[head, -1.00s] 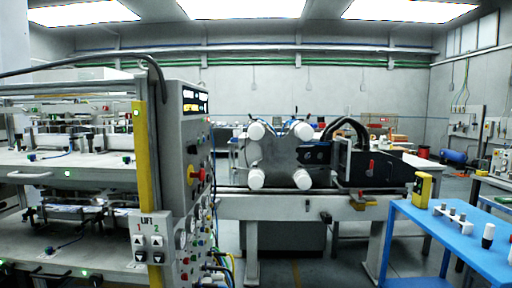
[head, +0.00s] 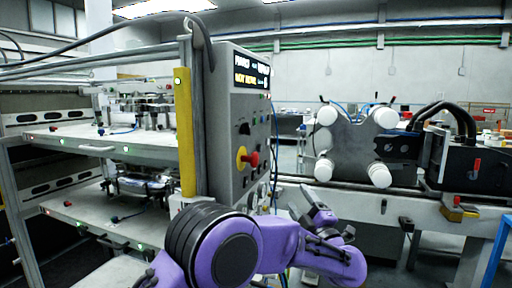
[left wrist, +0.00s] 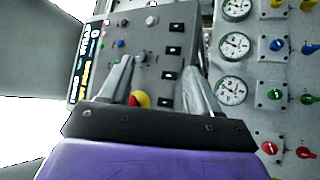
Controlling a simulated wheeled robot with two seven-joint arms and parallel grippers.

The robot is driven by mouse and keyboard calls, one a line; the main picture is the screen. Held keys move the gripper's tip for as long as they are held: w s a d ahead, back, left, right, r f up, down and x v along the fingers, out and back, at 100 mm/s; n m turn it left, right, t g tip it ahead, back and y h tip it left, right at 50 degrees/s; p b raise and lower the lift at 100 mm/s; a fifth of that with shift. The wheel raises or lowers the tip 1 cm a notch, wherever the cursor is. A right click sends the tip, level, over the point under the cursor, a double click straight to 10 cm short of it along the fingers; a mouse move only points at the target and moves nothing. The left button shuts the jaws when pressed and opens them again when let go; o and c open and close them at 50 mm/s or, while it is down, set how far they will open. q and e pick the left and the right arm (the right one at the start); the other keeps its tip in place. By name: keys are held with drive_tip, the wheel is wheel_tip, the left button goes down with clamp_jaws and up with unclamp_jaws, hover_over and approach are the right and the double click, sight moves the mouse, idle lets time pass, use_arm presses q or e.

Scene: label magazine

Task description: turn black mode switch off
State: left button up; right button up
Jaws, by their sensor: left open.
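The black mode switch (head: 244,128) is a small dark knob on the grey control panel (head: 228,110), below the lit display and above the red and yellow stop button (head: 250,159). At this size I cannot read its setting. My left gripper (head: 308,200) is open, low and to the right of the panel in the head view. In the left wrist view its two fingers (left wrist: 160,62) stand apart in front of the panel, with the stop button (left wrist: 139,98) showing between them. I cannot pick out the mode switch there; a finger may cover it. My right gripper is not in view.
A rack of shelves (head: 75,140) stands left of the panel, behind a yellow post (head: 185,130). A machine with white rollers (head: 355,145) stands to the right. Gauges (left wrist: 234,45) and coloured valves (left wrist: 276,95) sit beside the panel's switches.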

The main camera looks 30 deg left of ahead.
use_arm(q)
drive_tip(key=s+r+n+g+y, duration=0.3)
drive_tip(key=r+n+g, duration=0.3)
drive_tip(key=r+n, duration=0.3)
drive_tip(key=n+g+h, duration=0.2)
drive_tip(key=n+g, duration=0.2)
drive_tip(key=n, duration=0.1)
approach(249, 130)
drive_tip(key=a, duration=0.2)
drive_tip(key=w+a, duration=0.1)
drive_tip(key=a, duration=0.2)
drive_tip(key=a+r+p, duration=0.1)
drive_tip(key=a, duration=0.2)
drive_tip(key=shift+w, duration=0.15)
drive_tip(key=c, duration=1)
drive_tip(key=shift+c, duration=0.2)
